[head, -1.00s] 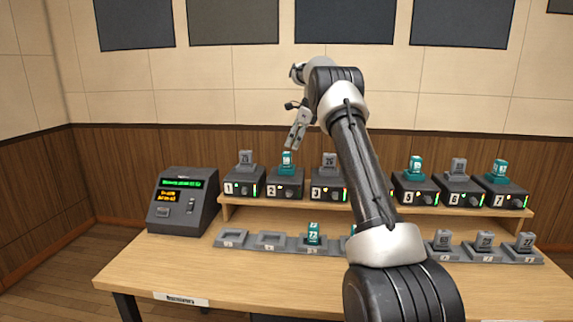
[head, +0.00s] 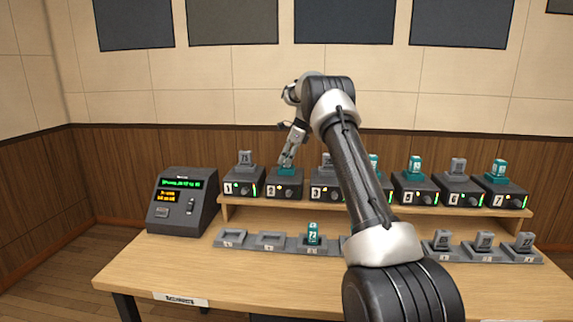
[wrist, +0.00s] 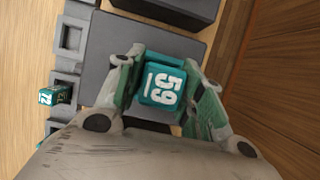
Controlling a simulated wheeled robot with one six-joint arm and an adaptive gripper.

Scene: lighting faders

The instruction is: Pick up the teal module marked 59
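The teal module marked 59 (wrist: 162,88) shows its top face in the wrist view. It sits on the dark unit numbered 2 on the raised shelf. In the head view my gripper hides most of it, and its teal lower part (head: 287,171) shows. My gripper (head: 287,164) is lowered over it. In the wrist view one finger (wrist: 125,75) is on the left of the module and the other (wrist: 205,105) on the right. The fingers look spread, with narrow gaps beside the module; contact is not clear.
Units 1 (head: 243,186) and 3 (head: 325,190) flank unit 2, each with a grey module. More units with teal or grey modules stand to the right. A lower row of trays includes a teal module (head: 313,234) and empty slots (head: 232,237). A console (head: 182,205) stands left.

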